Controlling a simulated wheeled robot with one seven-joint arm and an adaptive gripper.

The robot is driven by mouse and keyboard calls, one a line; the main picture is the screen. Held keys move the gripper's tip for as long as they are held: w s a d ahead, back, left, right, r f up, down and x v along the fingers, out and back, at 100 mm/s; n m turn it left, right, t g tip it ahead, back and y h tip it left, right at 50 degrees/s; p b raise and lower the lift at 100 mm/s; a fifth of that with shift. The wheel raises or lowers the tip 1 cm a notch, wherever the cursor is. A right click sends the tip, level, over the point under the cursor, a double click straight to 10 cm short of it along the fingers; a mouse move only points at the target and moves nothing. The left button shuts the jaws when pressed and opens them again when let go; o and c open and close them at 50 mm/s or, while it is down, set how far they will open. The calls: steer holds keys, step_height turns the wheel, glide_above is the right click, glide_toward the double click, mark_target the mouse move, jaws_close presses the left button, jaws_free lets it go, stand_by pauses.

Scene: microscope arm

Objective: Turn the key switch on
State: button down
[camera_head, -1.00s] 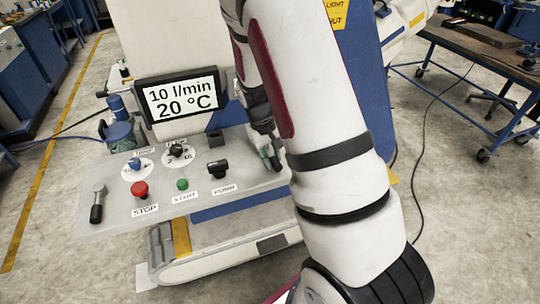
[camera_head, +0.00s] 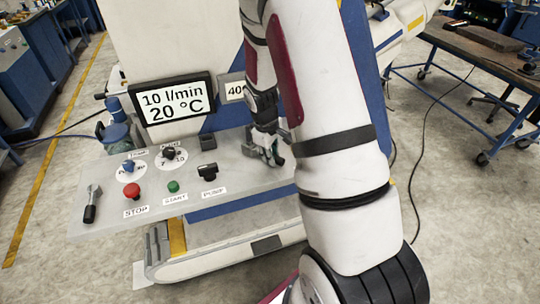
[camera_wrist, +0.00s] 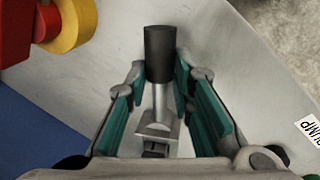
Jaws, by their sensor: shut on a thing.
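My gripper (camera_wrist: 160,85) is at the right part of the grey control panel (camera_head: 240,188), beyond the PUMP switch. In the wrist view its green-padded fingers are shut on a black cylindrical handle (camera_wrist: 160,52) with a metal stem. The stem runs to a square metal bracket (camera_wrist: 156,132) between the fingers. I cannot tell for sure whether this handle is the key switch. In the head view my gripper (camera_head: 268,150) and arm largely hide this spot.
The panel holds a red STOP button (camera_head: 131,191), a green START button (camera_head: 173,187), a black PUMP switch (camera_head: 208,172), two selector knobs and a black-handled lever (camera_head: 91,205). A red and yellow button (camera_wrist: 62,24) is close to the fingers. A screen (camera_head: 172,104) stands behind.

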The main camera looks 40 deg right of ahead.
steer(key=shift+w+d+n+t+p, duration=0.2)
steer(key=shift+d+n+p, duration=0.1)
steer(key=shift+d+n, duration=0.35)
steer(key=shift+w+d+n+t+p, duration=0.2)
steer(key=shift+d+n, duration=0.25)
steer(key=shift+n, duration=0.4)
steer(key=shift+w+d+n+y+p, duration=0.3)
steer(key=shift+w+d+n+p, duration=0.15)
steer(key=shift+n, duration=0.45)
steer(key=shift+d, duration=0.15)
steer(key=c, duration=1.4)
jaws_free()
steer(key=shift+r, duration=0.1)
step_height(320, 180, up, 12)
steer(key=s+a, duration=0.1)
steer(key=shift+s+a+f, duration=0.2)
steer(key=shift+s+a, duration=0.1)
steer(key=shift+a, duration=0.1)
